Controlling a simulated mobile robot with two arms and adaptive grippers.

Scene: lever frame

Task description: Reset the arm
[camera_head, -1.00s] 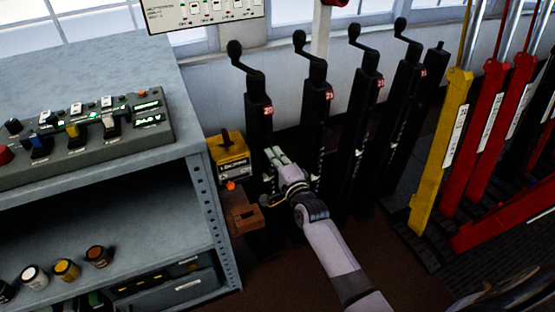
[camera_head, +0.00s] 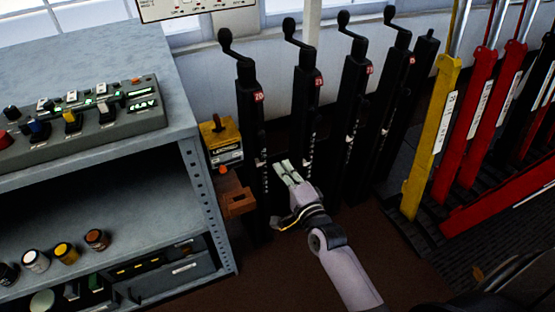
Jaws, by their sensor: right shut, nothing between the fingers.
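My right gripper (camera_head: 286,172) is shut and empty. It is in the middle of the view, in front of the black crank posts, with its fingers pointing up and to the left. My right arm (camera_head: 345,270) reaches in from the bottom right. The black crank post numbered 20 (camera_head: 248,110) stands just behind and left of the fingers. The post numbered 21 (camera_head: 305,100) stands behind and right of them. I cannot tell whether the fingertips touch either post. My left gripper is out of view.
A grey shelf unit (camera_head: 205,215) with a control panel (camera_head: 100,118) on top stands at left. A yellow box (camera_head: 221,142) and a brown bracket (camera_head: 236,200) sit beside it. A yellow lever (camera_head: 428,150) and red levers (camera_head: 478,125) stand at right. Brown floor is clear in front.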

